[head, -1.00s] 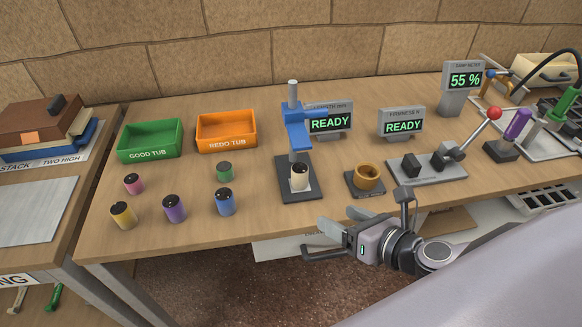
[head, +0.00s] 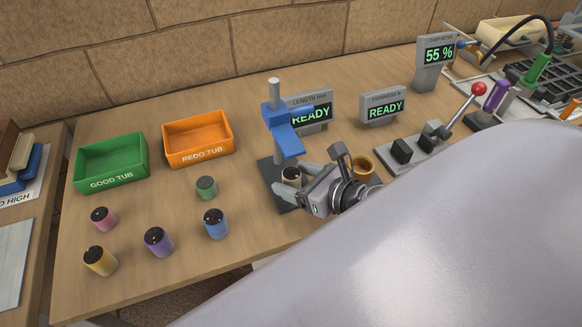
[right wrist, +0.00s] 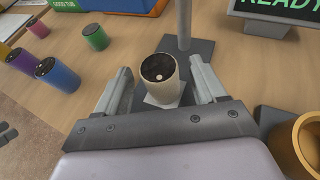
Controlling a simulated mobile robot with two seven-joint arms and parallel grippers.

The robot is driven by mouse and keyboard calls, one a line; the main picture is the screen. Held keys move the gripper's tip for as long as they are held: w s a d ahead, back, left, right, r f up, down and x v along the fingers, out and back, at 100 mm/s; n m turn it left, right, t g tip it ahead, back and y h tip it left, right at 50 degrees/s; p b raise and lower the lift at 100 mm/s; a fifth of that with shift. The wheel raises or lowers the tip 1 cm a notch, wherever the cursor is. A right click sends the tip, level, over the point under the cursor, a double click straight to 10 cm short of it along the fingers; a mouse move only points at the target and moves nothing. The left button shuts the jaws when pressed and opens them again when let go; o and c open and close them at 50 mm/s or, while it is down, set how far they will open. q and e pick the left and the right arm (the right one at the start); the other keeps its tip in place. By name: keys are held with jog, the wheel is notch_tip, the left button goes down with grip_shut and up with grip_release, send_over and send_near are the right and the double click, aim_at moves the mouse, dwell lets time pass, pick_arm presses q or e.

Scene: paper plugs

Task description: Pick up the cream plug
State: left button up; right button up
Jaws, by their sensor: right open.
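The cream plug (right wrist: 160,80) is a short upright cylinder with a dark speckled top. It stands on the grey base of the length gauge, under its blue head (head: 284,132). In the head view the plug (head: 291,175) is partly hidden by my right gripper. My right gripper (head: 295,183) is open. In the right wrist view its two fingers (right wrist: 163,88) reach along either side of the plug, with a gap visible on each side. I cannot tell the finger height exactly. My left gripper is not in view.
Pink, yellow, purple, blue (head: 216,223) and green (head: 206,187) plugs stand to the left. Behind them are the green tub (head: 112,180) and orange tub (head: 198,156). The gauge post (right wrist: 184,22) rises just behind the plug. A brown cup (head: 363,168) stands close on the right.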

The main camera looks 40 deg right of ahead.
aim_at(288, 170)
jog(key=shift+x, duration=1.7)
jog(key=c, duration=1.1)
jog(key=shift+c, duration=0.2)
jog(key=shift+r, duration=0.1)
jog(key=shift+r, duration=0.25)
jog(key=r, duration=0.2)
jog(key=shift+s+d+r+p, duration=0.15)
jog(key=shift+s+r+p, duration=0.15)
jog(key=shift+r+p, duration=0.05)
jog(key=s+d+b, duration=0.1)
jog(key=s+d, duration=0.1)
jog(key=s, duration=0.6)
jog(key=s+d+b, duration=0.1)
jog(key=s+d, duration=0.1)
jog(key=s, duration=0.7)
jog(key=shift+b, duration=0.3)
